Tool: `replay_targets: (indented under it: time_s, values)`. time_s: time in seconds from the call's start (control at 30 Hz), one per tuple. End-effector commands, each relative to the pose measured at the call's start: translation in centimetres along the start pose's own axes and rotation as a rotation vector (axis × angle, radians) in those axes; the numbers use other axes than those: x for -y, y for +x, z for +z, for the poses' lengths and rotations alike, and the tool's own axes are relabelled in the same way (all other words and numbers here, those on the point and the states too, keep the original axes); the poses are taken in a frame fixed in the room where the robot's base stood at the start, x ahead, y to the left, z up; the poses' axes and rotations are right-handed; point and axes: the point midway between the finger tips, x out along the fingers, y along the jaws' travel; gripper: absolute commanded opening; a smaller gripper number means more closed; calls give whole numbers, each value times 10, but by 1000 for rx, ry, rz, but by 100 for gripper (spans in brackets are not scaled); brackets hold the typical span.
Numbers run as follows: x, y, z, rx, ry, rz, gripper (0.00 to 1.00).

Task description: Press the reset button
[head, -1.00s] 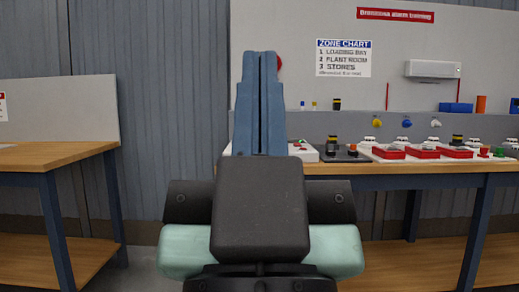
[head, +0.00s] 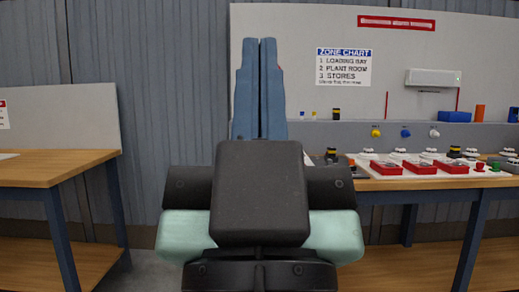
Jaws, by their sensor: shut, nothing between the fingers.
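My gripper (head: 260,45) points up in the middle of the head view. Its two blue-grey fingers are shut together with nothing between them. It appears in front of the grey back wall, left of the zone chart. No button is legibly marked reset. A small red knob (head: 479,167) and a small green one (head: 495,168) sit at the right of the bench's row of devices, well to the right of my gripper. My gripper and arm hide the bench's left end and part of the wall.
The wooden bench (head: 400,184) carries red boxes (head: 421,168), white domed fittings and dark stacked pieces. The zone chart (head: 343,67) and a white wall unit (head: 434,79) are behind it. Another wooden table (head: 50,163) stands at the left, with floor between them.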

Motion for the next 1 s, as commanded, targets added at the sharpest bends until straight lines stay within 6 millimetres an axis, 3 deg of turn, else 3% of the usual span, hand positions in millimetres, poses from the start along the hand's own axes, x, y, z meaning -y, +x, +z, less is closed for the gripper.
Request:
replay_targets:
  time_s: [0.03,0.7,0.83,1.0]
  values:
    - [0,28,-26,0,0,0,0]
    - [0,190,-180,0,1,-2,0]
    - [0,208,-198,0,1,-2,0]
    - [0,213,-202,0,1,-2,0]
